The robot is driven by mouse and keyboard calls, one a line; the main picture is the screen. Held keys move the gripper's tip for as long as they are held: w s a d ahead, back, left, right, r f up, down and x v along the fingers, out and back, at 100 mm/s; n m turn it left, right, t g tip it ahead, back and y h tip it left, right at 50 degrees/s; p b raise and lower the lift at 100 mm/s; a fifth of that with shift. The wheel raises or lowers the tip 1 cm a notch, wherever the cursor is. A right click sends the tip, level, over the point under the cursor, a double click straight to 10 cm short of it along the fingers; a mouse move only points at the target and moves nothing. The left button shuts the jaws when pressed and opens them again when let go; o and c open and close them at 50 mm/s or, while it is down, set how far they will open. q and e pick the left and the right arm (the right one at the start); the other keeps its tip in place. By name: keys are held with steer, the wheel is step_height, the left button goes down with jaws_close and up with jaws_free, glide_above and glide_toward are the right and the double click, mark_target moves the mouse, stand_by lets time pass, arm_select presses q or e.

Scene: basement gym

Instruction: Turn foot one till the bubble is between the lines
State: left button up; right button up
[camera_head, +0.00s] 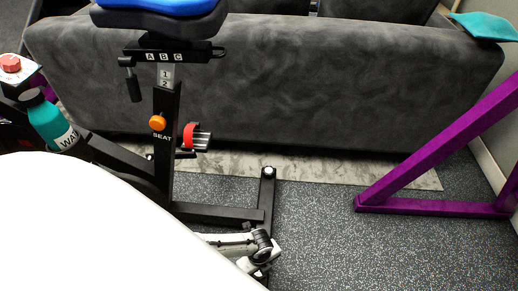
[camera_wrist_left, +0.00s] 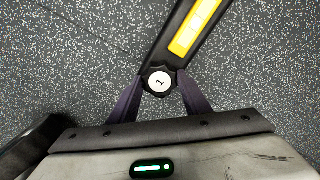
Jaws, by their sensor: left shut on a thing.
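Foot one (camera_wrist_left: 159,81), a dark knob with a white disc marked "1", sits at the end of a black bar (camera_wrist_left: 190,35) in the left wrist view. My left gripper (camera_wrist_left: 161,90) is shut on it, with one finger on each side. In the head view my left gripper (camera_head: 261,250) is at the near end of the exercise bike's floor bar (camera_head: 267,200), and hides the foot there. A yellow strip (camera_wrist_left: 194,26) with pale marks lies along the bar. I cannot make out a bubble or its lines. My right gripper is not in view.
The bike frame (camera_head: 165,140) and its blue seat (camera_head: 165,5) rise at the left. A grey sofa (camera_head: 270,85) stands behind, and a purple frame (camera_head: 430,208) at the right. A teal bottle (camera_head: 50,122) is at far left. Speckled floor (camera_head: 335,240) right of the bar is clear.

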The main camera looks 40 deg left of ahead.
arm_select(q)
steer(key=shift+s+d, duration=0.1)
steer(key=o, duration=1)
steer(key=shift+o, duration=0.2)
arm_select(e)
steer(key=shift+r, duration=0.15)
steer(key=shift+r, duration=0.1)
arm_select(q)
steer(key=shift+r+p, duration=0.3)
steer(key=shift+r, duration=0.1)
step_height(320, 180, up, 3)
steer(key=shift+r+p, duration=0.1)
steer(key=shift+p, duration=1.1)
step_height(320, 180, up, 6)
steer(key=p, duration=0.3)
steer(key=shift+r+p, duration=0.15)
steer(key=shift+p, duration=0.25)
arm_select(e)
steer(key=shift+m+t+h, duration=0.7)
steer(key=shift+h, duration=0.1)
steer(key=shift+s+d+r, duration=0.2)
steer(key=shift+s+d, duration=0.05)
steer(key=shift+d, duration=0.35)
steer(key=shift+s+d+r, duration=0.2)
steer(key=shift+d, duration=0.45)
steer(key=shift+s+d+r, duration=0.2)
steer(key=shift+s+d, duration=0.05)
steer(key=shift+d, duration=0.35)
